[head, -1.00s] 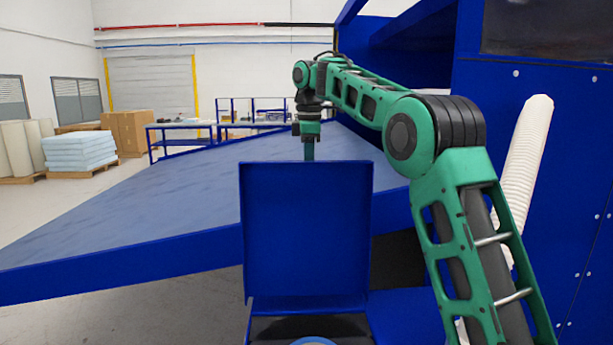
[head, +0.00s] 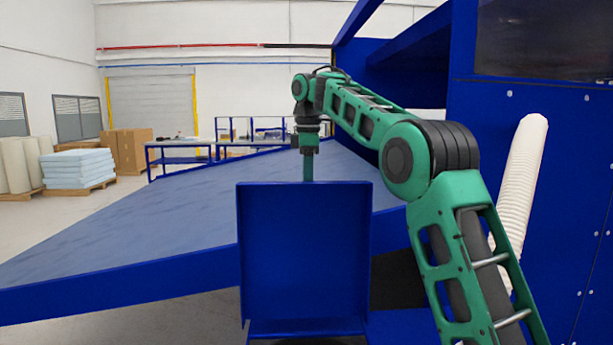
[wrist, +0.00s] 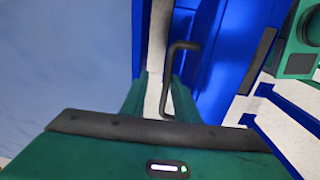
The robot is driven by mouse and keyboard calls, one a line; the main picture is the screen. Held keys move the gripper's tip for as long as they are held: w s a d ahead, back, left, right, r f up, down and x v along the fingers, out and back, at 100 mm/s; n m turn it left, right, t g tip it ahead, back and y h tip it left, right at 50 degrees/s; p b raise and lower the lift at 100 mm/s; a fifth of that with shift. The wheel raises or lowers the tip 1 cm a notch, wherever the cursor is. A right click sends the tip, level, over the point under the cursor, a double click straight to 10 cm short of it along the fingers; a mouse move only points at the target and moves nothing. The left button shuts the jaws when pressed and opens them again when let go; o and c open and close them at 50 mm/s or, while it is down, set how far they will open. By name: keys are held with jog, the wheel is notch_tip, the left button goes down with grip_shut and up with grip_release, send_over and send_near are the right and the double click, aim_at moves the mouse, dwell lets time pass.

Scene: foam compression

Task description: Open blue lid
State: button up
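The blue lid (head: 304,255) stands raised, roughly upright, in the lower middle of the head view, its flat inner side and rim facing me. My gripper (head: 308,172) points down just behind its top edge, and the lid hides the fingertips there. In the wrist view, the two green fingers of my gripper (wrist: 158,100) are apart, with a gap between them. A black bent handle (wrist: 182,46) on the blue lid (wrist: 232,50) reaches down close to the fingers. I cannot tell whether they touch it.
A large blue-topped table (head: 150,225) stretches behind the lid to the left. A tall blue cabinet (head: 500,130) with a white ribbed hose (head: 523,185) stands at the right. Light blue foam sheets (head: 78,165) and brown boxes (head: 130,150) stand far left.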

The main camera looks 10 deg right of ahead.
notch_tip(320, 180, up, 6)
jog(key=shift+f, duration=0.1)
dwell(0.4)
